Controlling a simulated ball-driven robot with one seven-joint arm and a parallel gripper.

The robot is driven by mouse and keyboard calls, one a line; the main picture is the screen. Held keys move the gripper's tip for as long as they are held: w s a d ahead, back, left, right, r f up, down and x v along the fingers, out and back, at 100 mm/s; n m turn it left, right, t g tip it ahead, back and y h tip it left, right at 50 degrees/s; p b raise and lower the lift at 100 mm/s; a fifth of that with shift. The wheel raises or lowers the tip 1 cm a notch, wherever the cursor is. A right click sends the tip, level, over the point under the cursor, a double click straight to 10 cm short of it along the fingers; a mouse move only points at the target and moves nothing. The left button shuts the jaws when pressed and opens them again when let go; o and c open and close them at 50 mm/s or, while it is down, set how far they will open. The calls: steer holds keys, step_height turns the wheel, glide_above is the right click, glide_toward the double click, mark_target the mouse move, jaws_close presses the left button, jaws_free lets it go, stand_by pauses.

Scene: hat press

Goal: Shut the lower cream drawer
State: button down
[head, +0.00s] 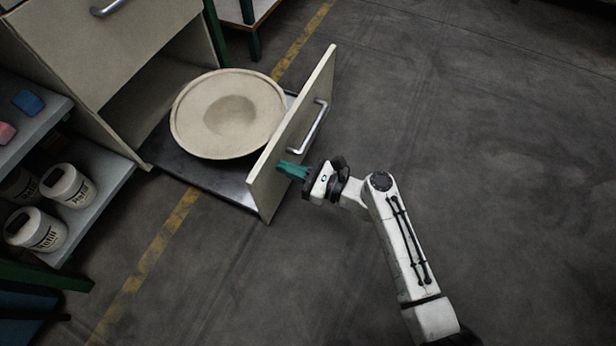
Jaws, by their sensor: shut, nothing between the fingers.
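The lower cream drawer (267,188) stands pulled out from its cabinet. Its front panel carries a silver bar handle (311,128). A large round beige dish (193,141) lies on the drawer's dark bottom (205,178). My gripper (284,169), with teal fingers, is shut and empty. Its fingertips are at the outer face of the drawer front, below and left of the handle's lower end. I cannot tell whether they touch the panel.
The upper drawer (108,45) of the cabinet is shut above the opening. Shelves on the left hold white tubs (68,186) and small blue and pink blocks (28,102). A yellow line (155,247) crosses the floor. The floor on the right is clear.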

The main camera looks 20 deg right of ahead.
steer(key=shift+b+x, duration=0.3)
steer(key=shift+x, duration=1)
